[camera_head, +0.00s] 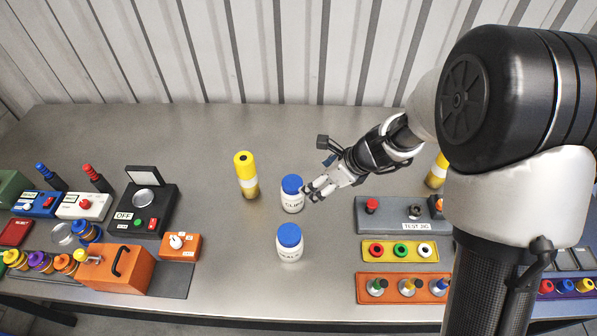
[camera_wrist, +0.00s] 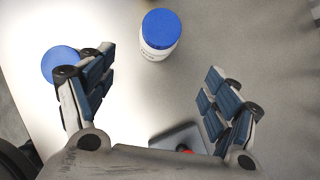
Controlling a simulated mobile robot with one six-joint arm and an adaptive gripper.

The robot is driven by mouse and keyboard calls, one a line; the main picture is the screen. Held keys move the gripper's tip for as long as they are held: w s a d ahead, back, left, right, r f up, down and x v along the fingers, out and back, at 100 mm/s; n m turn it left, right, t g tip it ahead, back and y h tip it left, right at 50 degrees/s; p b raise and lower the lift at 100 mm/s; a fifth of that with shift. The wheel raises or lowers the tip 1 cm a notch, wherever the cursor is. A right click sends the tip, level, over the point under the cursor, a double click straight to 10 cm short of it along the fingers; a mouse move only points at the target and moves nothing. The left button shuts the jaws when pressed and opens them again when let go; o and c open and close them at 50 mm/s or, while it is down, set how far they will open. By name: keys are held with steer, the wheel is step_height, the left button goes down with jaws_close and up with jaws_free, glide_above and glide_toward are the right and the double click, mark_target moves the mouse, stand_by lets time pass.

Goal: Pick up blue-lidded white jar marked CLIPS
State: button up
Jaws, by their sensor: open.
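The blue-lidded white jar (camera_head: 292,200) whose label reads as CLIPS, its end partly hidden, stands upright on the bench in the head view. In the wrist view the same jar (camera_wrist: 160,40) stands ahead, centred across the gap between my fingers. My gripper (camera_head: 313,189) is open and empty, just right of this jar in the head view. Its fingers (camera_wrist: 160,68) are spread wide in the wrist view. I cannot tell whether a fingertip touches the jar.
A second blue-lidded white jar (camera_head: 289,246) stands nearer, its label unclear; my left finger partly covers it in the wrist view (camera_wrist: 60,64). A yellow cylinder (camera_head: 246,176) stands left of the CLIPS jar. A grey test jig (camera_head: 392,223) lies right. Bench behind the jars is clear.

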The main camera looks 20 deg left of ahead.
mark_target(293, 195)
steer(key=b+x, duration=0.3)
steer(key=x, duration=0.9)
steer(key=shift+f+b, duration=0.15)
steer(key=shift+b, duration=0.15)
steer(key=b+x, duration=0.1)
steer(key=x, duration=0.4)
steer(key=shift+s+f+b, duration=0.15)
steer(key=shift+f+b, duration=0.05)
steer(key=shift+b, duration=0.1)
steer(key=shift+d+r, duration=0.1)
steer(key=c, duration=1.3)
